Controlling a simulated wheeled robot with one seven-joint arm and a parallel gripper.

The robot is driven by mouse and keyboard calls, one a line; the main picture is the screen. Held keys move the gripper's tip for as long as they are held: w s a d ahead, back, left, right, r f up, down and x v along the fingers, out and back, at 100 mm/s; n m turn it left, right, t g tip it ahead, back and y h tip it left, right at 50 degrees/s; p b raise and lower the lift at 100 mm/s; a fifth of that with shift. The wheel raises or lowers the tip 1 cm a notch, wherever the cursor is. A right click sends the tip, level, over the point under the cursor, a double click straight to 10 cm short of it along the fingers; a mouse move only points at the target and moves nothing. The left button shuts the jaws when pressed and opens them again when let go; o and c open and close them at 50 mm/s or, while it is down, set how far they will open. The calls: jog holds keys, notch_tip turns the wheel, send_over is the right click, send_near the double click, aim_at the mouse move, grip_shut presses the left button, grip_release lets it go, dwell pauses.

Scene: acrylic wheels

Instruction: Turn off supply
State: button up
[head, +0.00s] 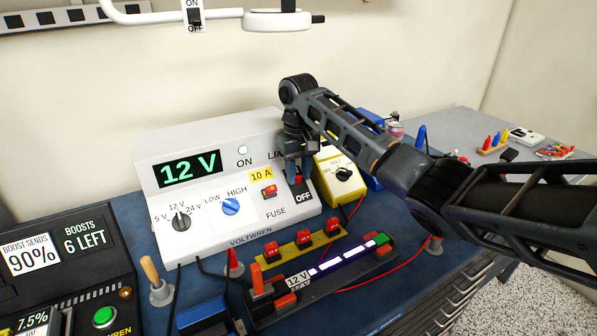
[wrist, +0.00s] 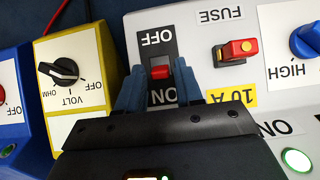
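The supply (head: 205,215) is a sloped white box with a green "12 V" display (head: 190,168). A pale green lamp (head: 243,150) glows above the word ON, and it also glows in the wrist view (wrist: 297,160). The red line switch (wrist: 160,72) sits on a black plate between the words OFF and ON. My gripper (wrist: 159,88) is over the plate, pointing down, with its two fingers apart on either side of the switch. It looks empty. In the head view my gripper (head: 298,168) partly hides the switch, while OFF shows below it.
A yellow meter (head: 340,178) stands close right of the supply, with a blue box (head: 372,118) behind. The red 10 A fuse (head: 269,191) and blue LOW/HIGH knob (head: 231,206) are left of my gripper. A lit 12 V strip (head: 340,262) lies in front.

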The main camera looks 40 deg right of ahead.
grip_shut()
jog(key=shift+s+a+t+p, duration=0.15)
jog(key=shift+s+t+p, duration=0.3)
jog(key=shift+t, duration=0.25)
jog(key=shift+s+a+f+t+h, duration=0.1)
jog(key=shift+s+f+t+h, duration=0.15)
jog(key=shift+t, duration=0.3)
jog(key=shift+s+a+f+t+h, duration=0.15)
jog(key=shift+t+h, duration=0.1)
jog(key=shift+t, duration=0.3)
jog(key=t, duration=0.1)
jog(key=s+f+t+b, duration=0.1)
jog(key=t, duration=0.1)
jog(key=shift+h+b, duration=0.3)
jog(key=shift+h, duration=0.1)
jog(key=shift+s+f+t+h+b, duration=0.2)
jog(key=shift+t+h+b, duration=0.1)
jog(key=shift+t+b, duration=0.55)
jog(key=shift+r, duration=0.1)
